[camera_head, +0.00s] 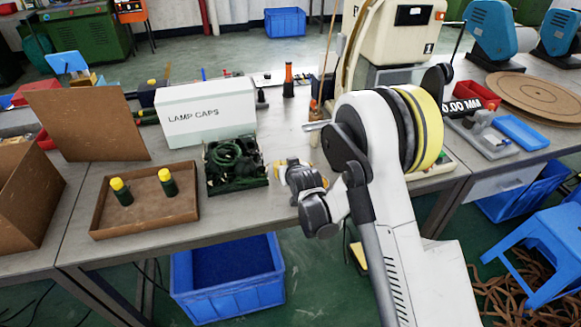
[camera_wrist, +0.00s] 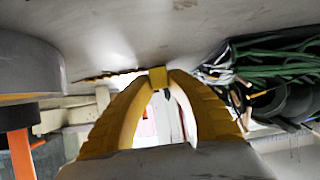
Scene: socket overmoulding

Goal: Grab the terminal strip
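My gripper (camera_head: 304,179) is low over the front part of the bench, just right of the green cable tray. In the wrist view, its two yellow fingers (camera_wrist: 160,80) arch inward and their tips come close together at a small yellow block. I cannot tell whether this block is a fingertip pad or a separate part. A thin, jagged brown-yellow strip (camera_wrist: 106,75), possibly the terminal strip, runs left from the tips along the grey bench surface. I cannot tell whether the tips grip it. In the head view I cannot make out the strip.
The dark tray of green cables (camera_head: 236,163) lies left of my gripper, with the white lamp caps box (camera_head: 208,112) behind it. A brown tray (camera_head: 100,221) holds two yellow-capped bottles. An orange-handled tool (camera_head: 288,80) stands behind. A large machine (camera_head: 395,40) is at the back right.

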